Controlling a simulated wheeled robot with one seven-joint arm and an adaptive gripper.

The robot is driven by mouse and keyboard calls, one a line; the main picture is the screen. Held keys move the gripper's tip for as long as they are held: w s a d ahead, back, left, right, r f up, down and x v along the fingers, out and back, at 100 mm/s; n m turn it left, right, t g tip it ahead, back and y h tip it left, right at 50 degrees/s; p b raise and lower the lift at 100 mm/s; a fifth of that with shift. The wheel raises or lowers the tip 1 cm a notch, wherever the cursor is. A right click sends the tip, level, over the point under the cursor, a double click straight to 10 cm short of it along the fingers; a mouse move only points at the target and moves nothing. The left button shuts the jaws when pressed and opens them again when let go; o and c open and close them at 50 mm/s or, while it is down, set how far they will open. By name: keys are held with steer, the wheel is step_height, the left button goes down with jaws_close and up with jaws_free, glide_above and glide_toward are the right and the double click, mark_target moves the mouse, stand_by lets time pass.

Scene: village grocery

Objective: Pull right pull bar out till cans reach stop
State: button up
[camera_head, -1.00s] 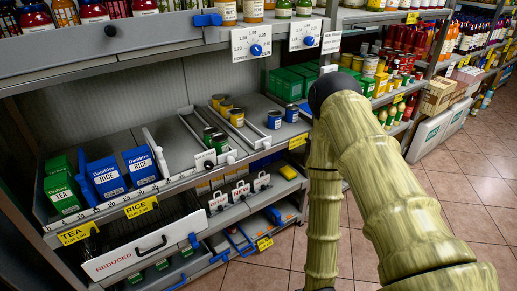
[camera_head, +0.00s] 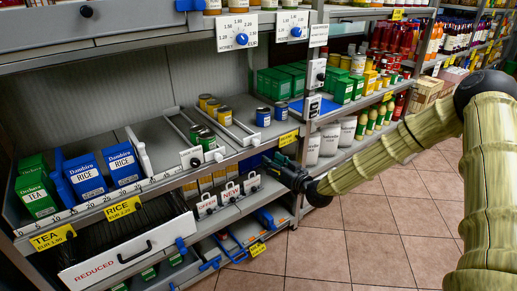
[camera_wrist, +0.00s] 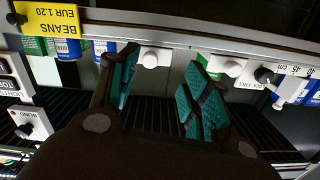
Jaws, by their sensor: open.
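The right pull bar runs beside its can lane and ends in a pale knob (camera_head: 252,140) at the shelf front. In the wrist view the same knob (camera_wrist: 151,57) appears between my open fingers, which look clear of it. The left pull bar's knob (camera_head: 219,154) sits to its left. Green cans (camera_head: 206,140) and yellow cans (camera_head: 224,115) stand among the rails. A blue can (camera_head: 263,117) stands farther right. My gripper (camera_head: 272,163) is open and empty, just below the shelf edge in the head view; it fills the wrist view's middle (camera_wrist: 163,58).
A plate with a black knob (camera_head: 192,158) stands left of the bars. A yellow beans label (camera_wrist: 52,17) hangs on the rail. Tea and rice boxes (camera_head: 88,177) stand at left. Clipped signs (camera_head: 231,191) stand on the lower shelf. Tiled floor (camera_head: 350,235) is clear at right.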

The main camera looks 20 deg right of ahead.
mark_target(258, 143)
steer(key=shift+t, duration=0.4)
steer(key=x, duration=0.3)
steer(key=d+r+x, duration=0.1)
steer(key=x, duration=0.7)
steer(key=shift+w+d+r, duration=0.2)
steer(key=shift+w+r, duration=0.1)
steer(key=shift+w, duration=0.1)
jaws_close()
